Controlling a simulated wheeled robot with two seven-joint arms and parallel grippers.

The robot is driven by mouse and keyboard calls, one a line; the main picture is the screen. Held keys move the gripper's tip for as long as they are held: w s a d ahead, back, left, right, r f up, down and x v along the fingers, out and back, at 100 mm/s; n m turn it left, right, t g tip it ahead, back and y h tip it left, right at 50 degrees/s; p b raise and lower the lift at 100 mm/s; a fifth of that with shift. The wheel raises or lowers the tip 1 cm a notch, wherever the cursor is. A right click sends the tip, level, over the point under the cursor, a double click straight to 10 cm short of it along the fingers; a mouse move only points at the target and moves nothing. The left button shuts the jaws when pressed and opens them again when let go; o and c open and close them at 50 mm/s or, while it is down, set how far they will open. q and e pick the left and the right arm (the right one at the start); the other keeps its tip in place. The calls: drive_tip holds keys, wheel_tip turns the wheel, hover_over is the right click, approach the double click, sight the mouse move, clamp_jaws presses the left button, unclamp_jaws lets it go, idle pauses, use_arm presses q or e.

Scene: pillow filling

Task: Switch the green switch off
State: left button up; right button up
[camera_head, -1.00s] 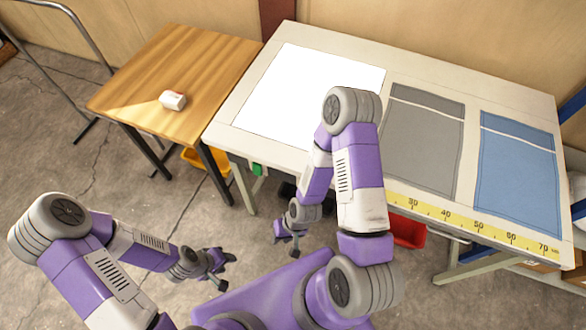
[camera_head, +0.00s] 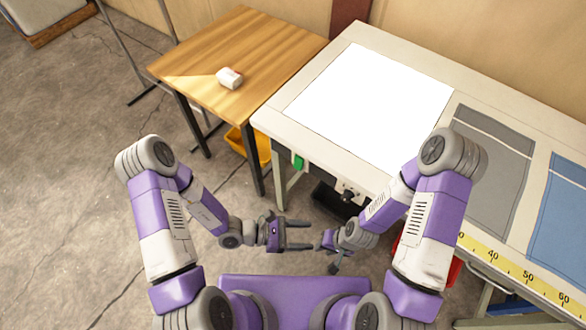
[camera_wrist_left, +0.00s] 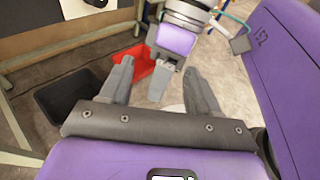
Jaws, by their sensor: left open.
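The green switch (camera_head: 298,162) is a small green piece below the front edge of the white-topped table, near its left corner. Its on or off position is too small to tell. My left gripper (camera_head: 308,235) is open and empty, below the switch in the picture and well apart from it. Its two spread fingers also show in the left wrist view (camera_wrist_left: 157,68), where I do not see the switch. My right gripper (camera_head: 330,254) is close to the left fingertips; its jaws are too small to read.
The white-topped table (camera_head: 268,118) has white, grey and blue panels. A wooden table (camera_head: 190,68) with a small white object (camera_head: 229,78) stands to its left. A yellow bin (camera_head: 240,145) is beneath.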

use_arm(q)
drive_tip(key=w+a+r+n+t, duration=0.2)
drive_tip(key=w+n+t, duration=0.3)
drive_tip(key=w+t, duration=0.35)
drive_tip(key=n+t+y+b, duration=0.2)
drive_tip(key=n+t+y, duration=0.2)
drive_tip(key=t+y, duration=0.1)
approach(298, 161)
drive_tip(key=b+x, duration=0.1)
drive_tip(key=x, duration=0.6)
drive_tip(key=shift+w+d, duration=0.2)
drive_tip(key=shift+w, duration=0.15)
